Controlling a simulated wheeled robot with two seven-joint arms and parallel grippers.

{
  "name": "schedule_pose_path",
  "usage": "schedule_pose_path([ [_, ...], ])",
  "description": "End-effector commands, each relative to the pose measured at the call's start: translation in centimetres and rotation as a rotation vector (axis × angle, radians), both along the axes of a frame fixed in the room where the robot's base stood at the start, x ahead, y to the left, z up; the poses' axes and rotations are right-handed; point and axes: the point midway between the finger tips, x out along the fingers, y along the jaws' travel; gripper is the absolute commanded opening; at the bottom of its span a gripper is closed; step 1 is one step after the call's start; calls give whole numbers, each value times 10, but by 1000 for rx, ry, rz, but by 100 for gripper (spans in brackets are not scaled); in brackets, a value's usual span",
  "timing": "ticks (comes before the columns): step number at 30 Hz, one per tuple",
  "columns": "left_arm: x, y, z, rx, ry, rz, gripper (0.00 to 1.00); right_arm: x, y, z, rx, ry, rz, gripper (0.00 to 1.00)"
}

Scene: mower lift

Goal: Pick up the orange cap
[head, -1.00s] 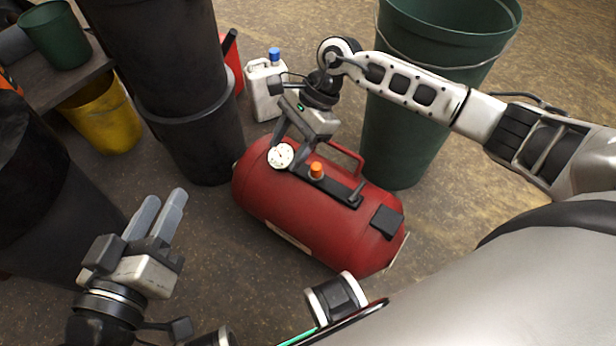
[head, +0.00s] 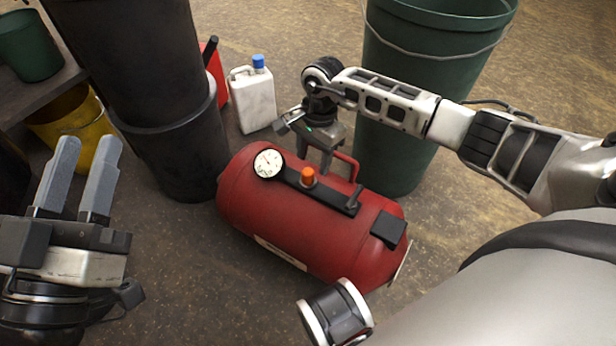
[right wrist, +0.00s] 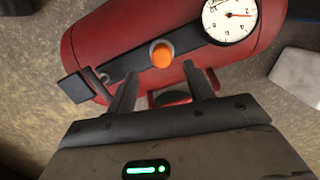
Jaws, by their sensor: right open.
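The orange cap (head: 308,177) sits on the black strip along the top of a red air tank (head: 290,222). It also shows in the right wrist view (right wrist: 161,55), upright and uncovered, ahead of and between the fingertips. My right gripper (head: 317,166) is open just behind the cap in the head view, and its fingers do not reach around it. In the right wrist view its two fingers (right wrist: 158,80) are spread with nothing between them. My left gripper (head: 86,160) is at the far left, with its fingers apart and empty, pointing up.
A white gauge (head: 268,163) is left of the cap, and a red handle (head: 345,165) rises behind it. A green bin (head: 395,150), a white jug (head: 254,100) and a black bin (head: 178,150) stand around the tank. Floor is clear at the front left.

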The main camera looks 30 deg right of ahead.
Motion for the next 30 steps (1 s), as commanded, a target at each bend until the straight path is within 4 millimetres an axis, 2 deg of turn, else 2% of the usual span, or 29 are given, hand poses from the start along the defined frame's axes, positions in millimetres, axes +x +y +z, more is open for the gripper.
schedule_pose_path([
  [3, -1, 0, 11, 33, -144, 10, 36, -1, 7, -21, 3, 4, 1, 52],
  [9, -12, -1, 37, 87, -390, 28, 36, -1, 12, -46, 2, 3, -1, 52],
  [18, -15, -2, 45, 97, -445, 32, 36, -1, 13, -48, 2, 1, 0, 52],
  [19, -15, -2, 45, 97, -444, 31, 36, -1, 13, -48, 2, 1, 0, 49],
  [24, -15, -2, 45, 97, -443, 31, 36, -1, 13, -48, 2, 1, 0, 5],
  [30, -15, -2, 45, 97, -442, 31, 36, -1, 13, -48, 2, 1, 0, 5],
])
